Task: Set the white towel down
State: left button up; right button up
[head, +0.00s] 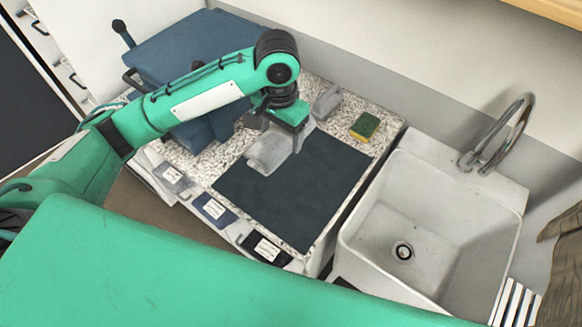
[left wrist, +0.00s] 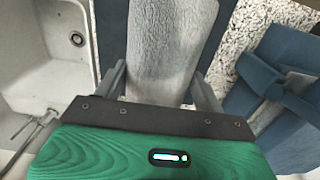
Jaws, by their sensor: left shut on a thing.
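The white towel (head: 267,153), greyish and rolled or folded long, is between the fingers of my left gripper (head: 277,132). In the left wrist view the towel (left wrist: 168,50) runs away from the palm, with a finger on each side. My left gripper is shut on it. It is over the back left part of the dark mat (head: 300,190) on the speckled counter. I cannot tell whether the towel touches the mat. My right gripper is not in view.
A white sink (head: 430,240) with a curved tap (head: 500,135) stands to the right. A yellow-green sponge (head: 364,127) and a grey item (head: 327,101) lie behind the mat. Blue objects (head: 195,50) stand at the back left. The mat's middle and front are clear.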

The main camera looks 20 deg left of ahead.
pick_arm(q)
jog(key=p, duration=0.3)
send_over(283, 186)
notch_tip(283, 186, down, 15)
jog(key=shift+r, duration=0.1)
notch_tip(283, 186, down, 4)
jog(key=shift+f, duration=0.4)
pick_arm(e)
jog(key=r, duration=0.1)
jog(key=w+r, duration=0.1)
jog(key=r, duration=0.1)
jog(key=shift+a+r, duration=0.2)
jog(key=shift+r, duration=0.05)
pick_arm(q)
jog(key=o, duration=1)
jog(key=shift+f, duration=0.1)
